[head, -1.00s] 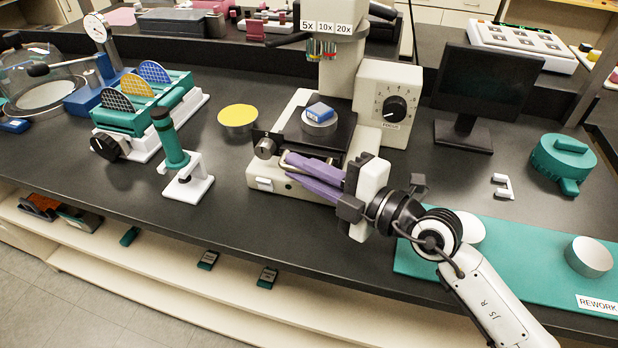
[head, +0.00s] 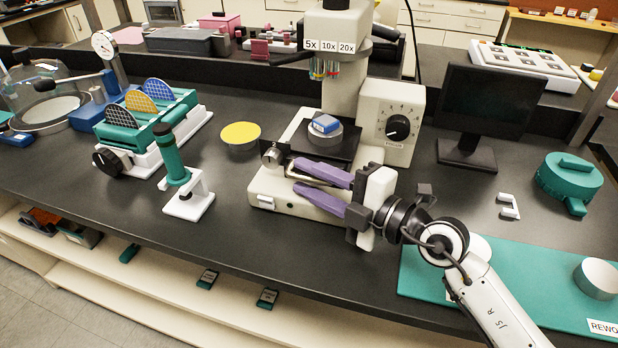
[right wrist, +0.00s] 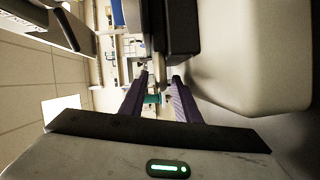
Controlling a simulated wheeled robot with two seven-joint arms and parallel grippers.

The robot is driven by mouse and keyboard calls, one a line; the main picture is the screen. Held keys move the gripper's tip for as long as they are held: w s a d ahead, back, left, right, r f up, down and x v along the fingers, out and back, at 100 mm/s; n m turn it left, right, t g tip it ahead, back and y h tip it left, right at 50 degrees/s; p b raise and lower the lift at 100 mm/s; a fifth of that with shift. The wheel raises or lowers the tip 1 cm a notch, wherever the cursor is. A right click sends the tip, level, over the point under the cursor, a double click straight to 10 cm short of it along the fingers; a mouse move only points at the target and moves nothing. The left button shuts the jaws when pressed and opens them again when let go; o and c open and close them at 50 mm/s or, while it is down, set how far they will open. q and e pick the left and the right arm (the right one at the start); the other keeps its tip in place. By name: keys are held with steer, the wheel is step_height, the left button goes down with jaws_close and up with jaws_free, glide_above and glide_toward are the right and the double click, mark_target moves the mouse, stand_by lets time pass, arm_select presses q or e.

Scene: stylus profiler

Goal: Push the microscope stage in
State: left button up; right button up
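The microscope (head: 345,75) stands at the back centre of the bench. A metal knob (head: 272,155) sits at the stage's left front corner. My right gripper (head: 296,177) has its two purple fingers spread, with a gap between them, in front of the stage over the pale base (head: 310,203). The upper finger lies close to the stage's front edge and partly covers it; I cannot tell whether they touch. The fingers also show apart in the right wrist view (right wrist: 158,78). My left gripper is out of view.
A white-and-teal stand (head: 185,180) and a yellow disc (head: 241,133) are left of the microscope. A monitor (head: 490,105), a white clip (head: 509,206) and a teal round device (head: 570,178) are on the right. A teal mat (head: 530,285) lies at the front right.

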steer(key=v, duration=1)
